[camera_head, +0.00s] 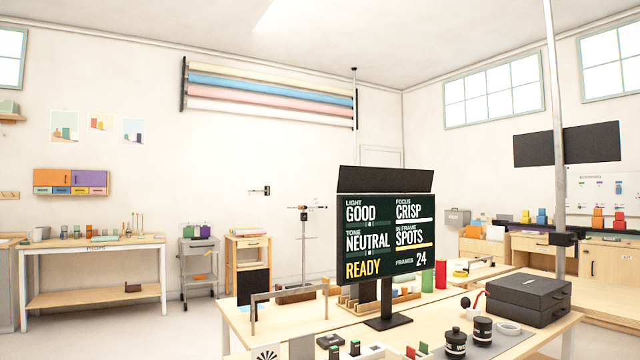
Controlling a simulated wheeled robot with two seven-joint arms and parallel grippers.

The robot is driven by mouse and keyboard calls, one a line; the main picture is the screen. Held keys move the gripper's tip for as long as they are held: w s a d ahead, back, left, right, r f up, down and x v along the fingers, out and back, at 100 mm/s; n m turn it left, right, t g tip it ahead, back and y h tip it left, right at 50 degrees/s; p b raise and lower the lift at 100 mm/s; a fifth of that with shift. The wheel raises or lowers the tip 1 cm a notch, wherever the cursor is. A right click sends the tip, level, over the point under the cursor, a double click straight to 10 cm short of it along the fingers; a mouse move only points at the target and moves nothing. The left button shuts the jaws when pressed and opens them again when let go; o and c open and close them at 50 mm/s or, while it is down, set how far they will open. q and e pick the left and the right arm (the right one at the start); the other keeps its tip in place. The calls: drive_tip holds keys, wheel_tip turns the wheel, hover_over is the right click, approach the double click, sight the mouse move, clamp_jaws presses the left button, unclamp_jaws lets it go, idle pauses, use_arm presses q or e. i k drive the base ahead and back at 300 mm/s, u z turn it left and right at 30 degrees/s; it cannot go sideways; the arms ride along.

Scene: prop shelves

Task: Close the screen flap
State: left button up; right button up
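A monitor (380,238) with a dark green display stands on a black stand on the wooden table. Its display reads good, crisp, neutral, spots, ready and 24 frames. A black flap (386,179) rises above the monitor's top edge, tilted, and leaves the display uncovered. Neither of my grippers shows in the head view.
The table (240,318) holds two stacked black cases (528,299), dark jars (456,341), red and green cylinders and a wooden rack around the monitor's foot. A metal pole (557,120) rises behind the cases. Side benches stand along the walls.

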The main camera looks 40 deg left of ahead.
sight(351, 179)
drive_tip(key=u, duration=2.5)
drive_tip(key=i, duration=4.75)
drive_tip(key=z, duration=3.6)
drive_tip(key=i, duration=0.55)
drive_tip(key=k, duration=0.5)
drive_tip(key=z, duration=1.65)
